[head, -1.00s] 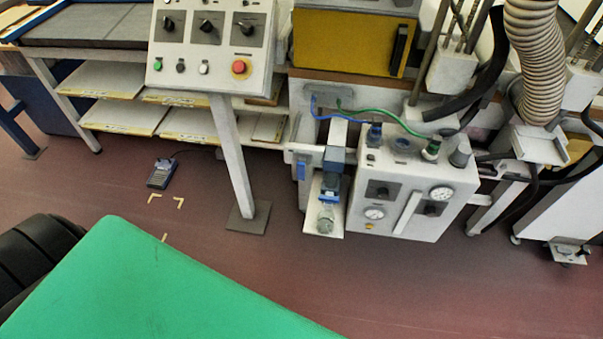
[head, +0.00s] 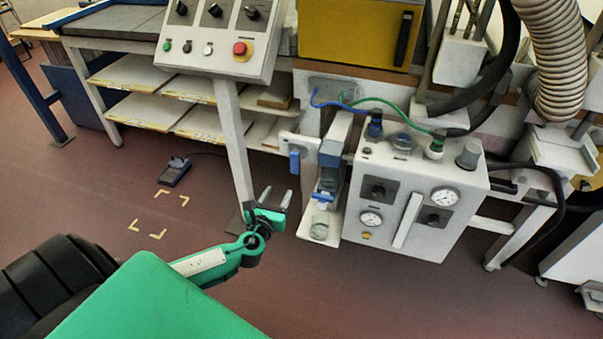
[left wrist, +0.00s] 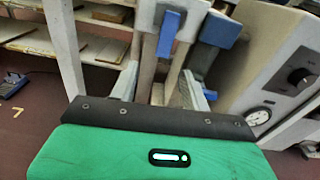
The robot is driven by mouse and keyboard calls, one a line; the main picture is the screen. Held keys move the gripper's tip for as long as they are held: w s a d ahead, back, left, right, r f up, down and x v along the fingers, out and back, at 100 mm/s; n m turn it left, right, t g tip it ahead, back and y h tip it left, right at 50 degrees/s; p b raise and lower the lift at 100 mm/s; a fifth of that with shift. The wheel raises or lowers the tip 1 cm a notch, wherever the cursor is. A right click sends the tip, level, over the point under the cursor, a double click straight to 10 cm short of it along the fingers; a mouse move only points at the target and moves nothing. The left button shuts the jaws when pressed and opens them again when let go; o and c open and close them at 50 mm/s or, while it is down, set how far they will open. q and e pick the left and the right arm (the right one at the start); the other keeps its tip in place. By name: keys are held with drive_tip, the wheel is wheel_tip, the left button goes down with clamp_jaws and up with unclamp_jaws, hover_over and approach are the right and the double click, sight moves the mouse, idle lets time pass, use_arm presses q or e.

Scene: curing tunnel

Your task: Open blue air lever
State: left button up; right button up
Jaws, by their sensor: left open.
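The blue air lever (head: 295,160) hangs about vertical from a pale bracket left of the blue-topped filter unit (head: 331,152). It also shows in the left wrist view (left wrist: 169,32), beyond and above the fingers. My left gripper (head: 278,196) is open and empty, with its fingers pointing up, just below and left of the lever in the head view. In the left wrist view my left gripper (left wrist: 160,80) has its two pale fingers apart, with the lever lined up between them and a gap left over. My right gripper is not in view.
A white control box (head: 414,198) with gauges and knobs stands right of the filter unit. The slanted button panel (head: 219,38) and its post (head: 232,140) stand to the left. A blue device (head: 174,172) lies on the floor. Floor in front is clear.

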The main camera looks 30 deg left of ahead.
sight(294, 163)
use_arm(q)
drive_tip(key=shift+m+t, duration=0.3)
drive_tip(key=shift+m, duration=0.1)
drive_tip(key=x, duration=0.4)
drive_tip(key=r+x, duration=0.1)
drive_tip(key=x, duration=0.7)
drive_tip(key=shift+w+d+r, duration=0.3)
drive_tip(key=shift+w+r, duration=0.05)
drive_tip(key=shift+r, duration=0.05)
drive_tip(key=shift+w+a, duration=0.1)
drive_tip(key=shift+w, duration=0.5)
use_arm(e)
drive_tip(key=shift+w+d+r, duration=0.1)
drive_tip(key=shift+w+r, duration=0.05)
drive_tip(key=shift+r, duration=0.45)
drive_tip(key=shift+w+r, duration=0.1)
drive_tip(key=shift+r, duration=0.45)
use_arm(q)
drive_tip(key=shift+c, duration=0.2)
clamp_jaws()
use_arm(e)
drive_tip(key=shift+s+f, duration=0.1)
